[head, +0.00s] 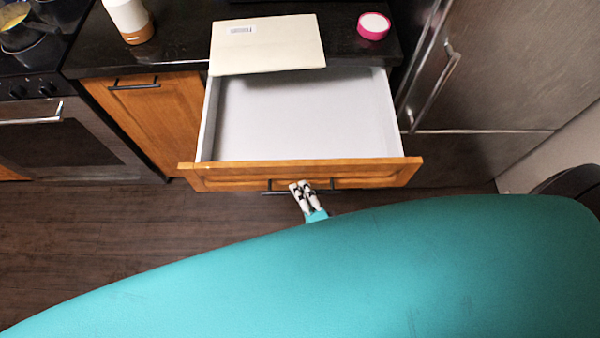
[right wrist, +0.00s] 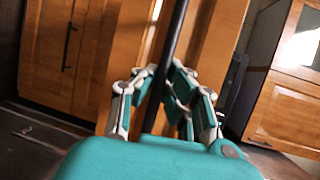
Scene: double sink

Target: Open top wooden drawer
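The top wooden drawer (head: 225,179) stands pulled well out below the dark counter in the head view. Its white inside (head: 300,120) looks empty. A dark bar handle (head: 350,184) runs along its wooden front. My right gripper (head: 300,186) is at the middle of this handle. In the right wrist view the black handle bar (right wrist: 176,35) passes between the two fingers of my right gripper (right wrist: 163,78), which are closed in around it. My left gripper is in neither view.
A pale flat box (head: 267,50) lies on the counter, its front edge reaching over the drawer. A pink-rimmed round item (head: 373,26) and a white bottle (head: 128,18) stand on the counter. A stove (head: 50,110) is at left, a steel fridge (head: 500,70) at right.

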